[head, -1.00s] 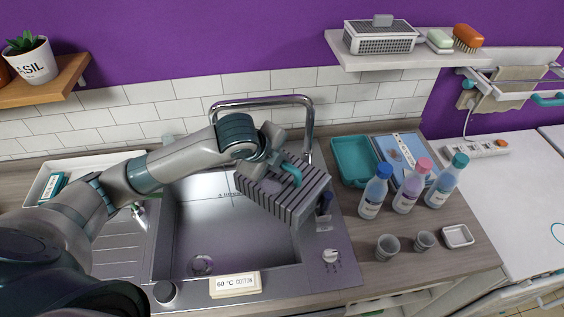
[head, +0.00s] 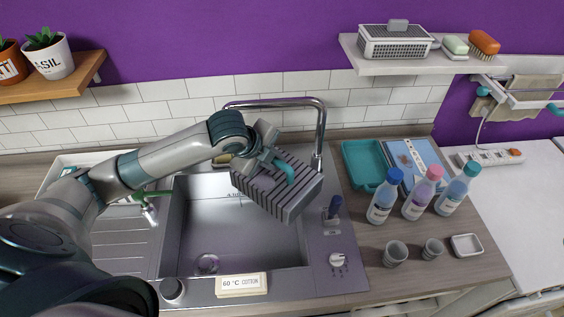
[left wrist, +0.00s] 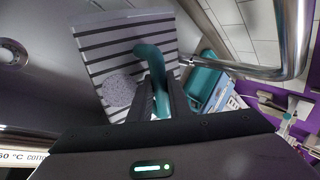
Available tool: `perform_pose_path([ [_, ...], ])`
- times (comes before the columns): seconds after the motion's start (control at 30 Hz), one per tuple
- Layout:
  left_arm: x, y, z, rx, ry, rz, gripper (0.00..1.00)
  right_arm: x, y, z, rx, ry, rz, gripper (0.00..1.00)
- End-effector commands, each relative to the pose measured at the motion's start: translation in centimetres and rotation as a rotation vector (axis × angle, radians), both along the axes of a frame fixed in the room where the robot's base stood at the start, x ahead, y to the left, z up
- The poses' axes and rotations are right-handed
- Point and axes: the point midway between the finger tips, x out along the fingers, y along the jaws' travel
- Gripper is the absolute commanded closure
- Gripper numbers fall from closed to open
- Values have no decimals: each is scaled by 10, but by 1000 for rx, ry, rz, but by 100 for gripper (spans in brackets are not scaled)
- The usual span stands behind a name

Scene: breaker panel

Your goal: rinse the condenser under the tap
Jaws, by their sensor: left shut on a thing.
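The condenser is a grey ribbed block (head: 268,199) with a teal handle. My left gripper (head: 268,163) is shut on that handle and holds the block tilted above the right part of the steel sink (head: 215,225). In the left wrist view the condenser (left wrist: 105,45) shows dark slots and a speckled grey patch (left wrist: 119,90) on its ribbed face. The chrome tap (head: 322,125) arches behind the block. It also shows in the left wrist view (left wrist: 300,40). Its spout end is hard to make out, and I see no water running. My right gripper is not in view.
Further right are a teal tray (head: 360,165), several bottles (head: 383,197) and grey cups (head: 395,253). A "60 °C cotton" sign (head: 241,286) stands at the sink's front edge.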

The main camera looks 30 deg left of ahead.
Motion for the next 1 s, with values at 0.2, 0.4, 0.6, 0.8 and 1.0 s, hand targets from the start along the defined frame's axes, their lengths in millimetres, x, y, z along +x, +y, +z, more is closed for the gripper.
perform_pose_path([
  [0.2,2,17,-2,-1,-2,1,100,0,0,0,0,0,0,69],
  [0.4,3,32,-5,-1,-2,2,100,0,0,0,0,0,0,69],
  [0.6,4,48,-8,-1,-3,2,100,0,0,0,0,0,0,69],
  [0.8,6,63,-11,1,-2,1,100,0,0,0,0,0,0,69],
  [1.0,7,77,-14,1,-2,2,100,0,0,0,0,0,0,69],
])
